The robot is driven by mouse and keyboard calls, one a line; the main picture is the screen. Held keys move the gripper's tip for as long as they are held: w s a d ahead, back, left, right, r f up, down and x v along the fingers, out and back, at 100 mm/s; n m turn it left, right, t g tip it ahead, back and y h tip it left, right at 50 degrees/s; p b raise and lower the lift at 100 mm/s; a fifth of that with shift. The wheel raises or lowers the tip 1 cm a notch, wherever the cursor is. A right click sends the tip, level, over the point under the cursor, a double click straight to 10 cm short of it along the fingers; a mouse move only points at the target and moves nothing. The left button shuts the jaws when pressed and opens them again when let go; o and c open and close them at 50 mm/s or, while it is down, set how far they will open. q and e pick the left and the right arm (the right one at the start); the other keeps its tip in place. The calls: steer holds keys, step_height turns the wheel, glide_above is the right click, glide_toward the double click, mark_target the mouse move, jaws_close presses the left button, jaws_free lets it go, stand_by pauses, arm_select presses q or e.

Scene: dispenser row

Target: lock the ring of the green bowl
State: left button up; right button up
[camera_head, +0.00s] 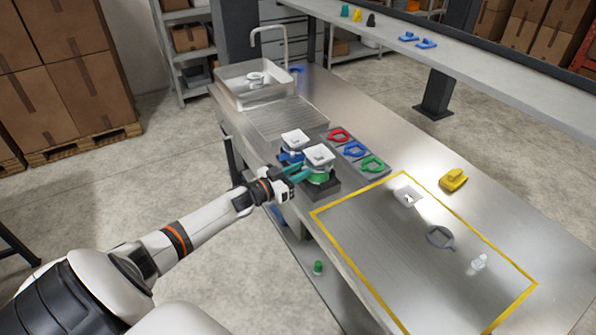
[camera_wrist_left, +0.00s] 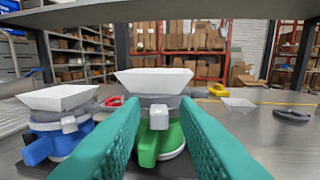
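The green dispenser has a green base (camera_head: 318,177), a grey ring with a small light block sticking out, and a white square bowl (camera_head: 319,156) on top. In the left wrist view its green base (camera_wrist_left: 170,140) has a green lever pointing at me; the ring's light grey block (camera_wrist_left: 158,117) sits just above that lever. The white bowl (camera_wrist_left: 153,81) stands upright. My left gripper (camera_head: 296,174) has teal fingers and is at the near side of this dispenser. In the wrist view its fingers are apart, with gaps on both sides of the block. My right gripper is not in view.
A blue dispenser (camera_wrist_left: 62,135) with a white bowl stands close on the left. Red (camera_head: 339,135), blue (camera_head: 354,149) and green (camera_head: 373,164) ring-shaped parts lie behind. A yellow part (camera_head: 453,180) and a yellow-outlined area lie right. A shelf edge (camera_wrist_left: 160,10) crosses overhead.

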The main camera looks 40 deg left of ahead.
arm_select(q)
steer(key=shift+o, duration=0.4)
steer(key=shift+w, duration=0.1)
steer(key=b+v, duration=0.1)
steer(key=v, duration=1.1)
steer(key=shift+b, duration=0.35)
steer(key=s+f+n+g+y+b, duration=0.15)
steer(key=s+f, duration=0.35)
steer(key=f, duration=0.6)
steer(key=s+d+f+n+g+y+p, duration=0.1)
steer(key=s+f+g+y, duration=0.3)
steer(key=f, duration=0.7)
steer(key=s+f+n+g+b, duration=0.15)
steer(key=s+f, duration=0.45)
steer(key=f, duration=0.6)
steer(key=s+d+f+m+g, duration=0.2)
steer(key=s+d+f+g, duration=0.2)
steer(key=s+d+f, duration=0.5)
steer(key=s+d+f+m+g+h, duration=0.1)
steer(key=s+d+f+g, duration=0.4)
steer(key=s+d+f, duration=0.4)
steer(key=s+d, duration=0.3)
steer(key=s, duration=0.4)
steer(key=shift+s+m+b, duration=0.3)
steer(key=shift+m+b, duration=0.05)
steer(key=shift+m, duration=0.05)
